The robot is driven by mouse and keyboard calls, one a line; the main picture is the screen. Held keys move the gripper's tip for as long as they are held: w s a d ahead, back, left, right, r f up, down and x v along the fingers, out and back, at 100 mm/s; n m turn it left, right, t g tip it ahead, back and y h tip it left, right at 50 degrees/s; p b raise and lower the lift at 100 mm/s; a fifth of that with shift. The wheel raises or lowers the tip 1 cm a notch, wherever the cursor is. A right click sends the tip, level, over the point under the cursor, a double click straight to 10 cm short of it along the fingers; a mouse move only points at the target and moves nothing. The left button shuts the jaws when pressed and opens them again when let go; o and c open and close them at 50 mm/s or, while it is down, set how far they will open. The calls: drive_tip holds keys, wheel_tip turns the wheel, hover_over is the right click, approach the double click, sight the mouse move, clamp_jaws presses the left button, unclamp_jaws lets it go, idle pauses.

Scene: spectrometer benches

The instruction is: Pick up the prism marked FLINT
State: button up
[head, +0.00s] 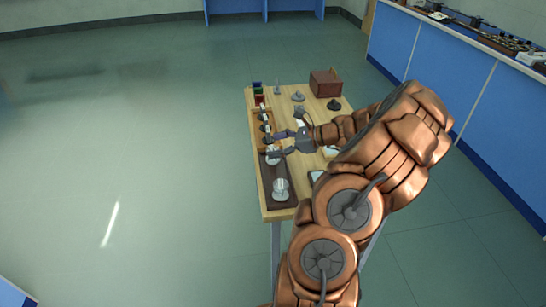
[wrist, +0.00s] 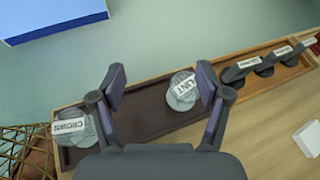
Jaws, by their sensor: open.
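The FLINT prism (wrist: 180,97) is a clear round-looking piece with a white label, partly hidden by a finger; only "LINT" reads. It sits in a dark tray (wrist: 139,110). My gripper (wrist: 160,80) is open over the tray. In the wrist view the prism shows between the fingers, close to the right one; I cannot tell whether they touch. A second clear prism (wrist: 73,128), labelled CROWN, stands at the tray's left end. In the head view my gripper (head: 288,141) is beside the FLINT prism (head: 272,156), and the CROWN prism (head: 280,189) is nearer the front.
A wooden rack (wrist: 262,76) with several dark labelled pieces adjoins the tray. A white block (wrist: 308,138) lies on the bench. A brown box (head: 325,83) and several stands are at the bench's far end. Open floor (head: 130,140) lies to the left.

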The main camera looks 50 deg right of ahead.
sight(275, 149)
drive_tip(key=d+m, duration=0.1)
drive_tip(key=s+d+f, duration=0.1)
drive_tip(key=d, duration=0.1)
drive_tip(key=s+d+f+m+t+h, duration=0.1)
drive_tip(key=d, duration=0.1)
drive_tip(key=shift+f+m, duration=0.2)
drive_tip(key=shift+m, duration=0.1)
drive_tip(key=shift+p+x, duration=0.7)
drive_tip(key=shift+x, duration=3)
drive_tip(key=shift+s+f, duration=0.15)
clamp_jaws()
